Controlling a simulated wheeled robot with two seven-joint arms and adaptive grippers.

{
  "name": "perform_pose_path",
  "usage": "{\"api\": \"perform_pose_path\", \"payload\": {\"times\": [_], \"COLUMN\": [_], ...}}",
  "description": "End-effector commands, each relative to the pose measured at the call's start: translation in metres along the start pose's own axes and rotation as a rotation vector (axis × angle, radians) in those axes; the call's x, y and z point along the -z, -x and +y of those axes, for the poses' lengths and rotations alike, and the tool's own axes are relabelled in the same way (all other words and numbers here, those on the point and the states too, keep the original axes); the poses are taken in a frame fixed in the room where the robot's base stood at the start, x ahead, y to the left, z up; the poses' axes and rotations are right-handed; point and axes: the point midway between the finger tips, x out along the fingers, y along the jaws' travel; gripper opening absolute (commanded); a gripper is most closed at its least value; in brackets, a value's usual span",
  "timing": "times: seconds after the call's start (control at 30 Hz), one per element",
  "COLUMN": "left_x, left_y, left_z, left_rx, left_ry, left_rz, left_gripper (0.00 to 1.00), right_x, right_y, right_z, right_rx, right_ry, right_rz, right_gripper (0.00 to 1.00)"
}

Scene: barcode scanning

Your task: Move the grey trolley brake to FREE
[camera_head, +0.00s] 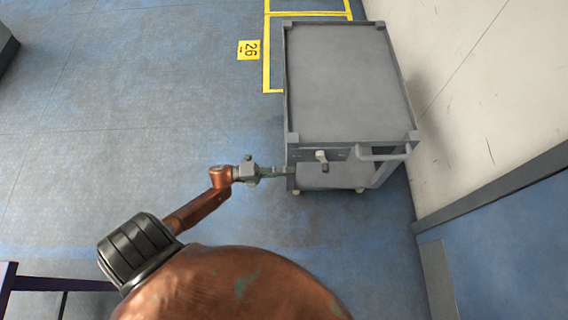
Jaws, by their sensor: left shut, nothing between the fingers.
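The grey trolley (348,85) stands on the blue floor close to the wall, its flat top facing up. A light brake lever (321,156) sits on its front panel, near the middle; I cannot read any marks beside it. A push handle (384,154) sticks out at the front right corner. My left gripper (287,172) is shut and empty, its fingertips at the front left corner of the trolley, to the left of and a little below the lever. I cannot tell whether the fingertips touch the trolley. My right gripper is out of view.
Yellow floor lines (266,55) and a yellow sign marked 26 (249,50) lie left of the trolley. A pale wall (480,90) and a blue door (505,240) bound the right side. A dark object stands at the upper left. The floor on the left is clear.

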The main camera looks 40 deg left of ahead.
Motion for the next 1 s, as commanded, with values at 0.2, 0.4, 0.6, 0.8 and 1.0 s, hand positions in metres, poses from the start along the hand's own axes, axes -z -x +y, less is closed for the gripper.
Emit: {"api": "perform_pose_path", "payload": {"times": [0.2,0.4,0.6,0.8,1.0], "left_x": [0.001,0.001,0.001,0.0,0.0], "left_y": [-0.047,-0.076,-0.091,-0.093,-0.093], "left_z": [0.002,0.002,0.001,0.0,0.0], "left_rx": [0.002,0.001,0.0,0.0,0.002], "left_ry": [0.0,0.001,0.0,0.0,0.0], "left_rz": [0.002,0.001,0.001,0.0,0.0], "left_gripper": [0.0,0.0,0.0,0.0,0.0], "right_x": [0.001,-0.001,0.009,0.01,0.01], "right_y": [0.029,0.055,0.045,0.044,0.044], "right_z": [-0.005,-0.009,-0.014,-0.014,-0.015], "right_rx": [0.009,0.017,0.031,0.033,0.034], "right_ry": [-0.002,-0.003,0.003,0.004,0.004], "right_rz": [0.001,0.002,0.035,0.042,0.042], "right_gripper": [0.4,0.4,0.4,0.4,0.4]}}
